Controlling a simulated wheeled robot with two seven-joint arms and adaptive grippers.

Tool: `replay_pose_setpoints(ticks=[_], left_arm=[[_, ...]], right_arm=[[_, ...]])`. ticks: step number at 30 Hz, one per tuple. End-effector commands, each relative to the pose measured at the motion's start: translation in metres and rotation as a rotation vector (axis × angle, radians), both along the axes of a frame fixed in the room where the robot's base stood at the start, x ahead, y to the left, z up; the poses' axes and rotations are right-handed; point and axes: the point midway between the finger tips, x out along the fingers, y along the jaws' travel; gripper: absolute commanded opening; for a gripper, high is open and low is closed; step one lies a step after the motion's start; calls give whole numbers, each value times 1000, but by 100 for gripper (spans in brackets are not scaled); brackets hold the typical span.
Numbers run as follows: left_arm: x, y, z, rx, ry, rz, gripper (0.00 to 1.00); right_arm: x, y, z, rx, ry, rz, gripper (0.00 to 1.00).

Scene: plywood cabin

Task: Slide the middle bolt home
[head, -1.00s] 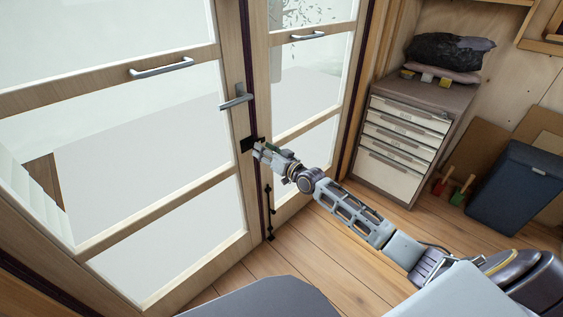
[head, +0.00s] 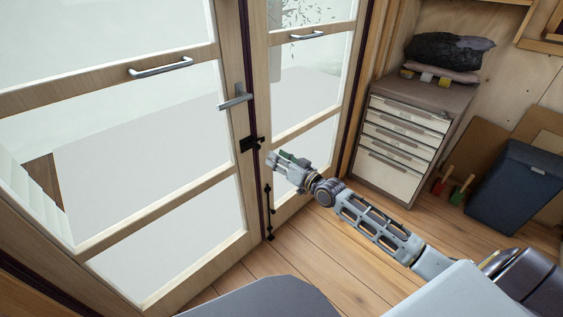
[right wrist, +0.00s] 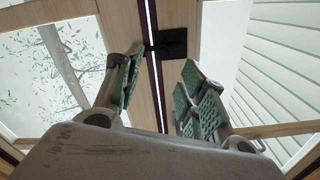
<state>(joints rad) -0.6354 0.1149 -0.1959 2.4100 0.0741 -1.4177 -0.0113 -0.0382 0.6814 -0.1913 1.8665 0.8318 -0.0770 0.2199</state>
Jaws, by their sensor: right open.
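The middle bolt (head: 250,143) is a small black fitting where the two glazed door leaves meet, below the lever handle. Its dark end appears to reach across the seam onto the right leaf. In the right wrist view the bolt's square black plate (right wrist: 172,43) shows beyond the fingers, with a dark piece crossing the bright gap beside it. My right gripper (head: 272,157) is open and empty, apart from the bolt, to its lower right. In the right wrist view its green-padded fingers (right wrist: 162,68) stand apart on either side of the gap. My left gripper is out of view.
A lever handle (head: 236,98) sticks out above the bolt. A long vertical black bolt (head: 269,212) runs down the right leaf near the floor. A drawer cabinet (head: 399,135) and a dark blue bin (head: 515,186) stand at the right.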

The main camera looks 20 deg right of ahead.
Motion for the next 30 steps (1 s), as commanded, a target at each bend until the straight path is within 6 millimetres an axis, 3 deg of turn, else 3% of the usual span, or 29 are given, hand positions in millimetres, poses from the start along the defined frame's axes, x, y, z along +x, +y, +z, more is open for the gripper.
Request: replay_pose_setpoints(ticks=[9,30], left_arm=[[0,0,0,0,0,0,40],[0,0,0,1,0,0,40]], right_arm=[[-13,-4,0,-1,1,0,41],[-15,-2,-2,-6,7,3,41]])
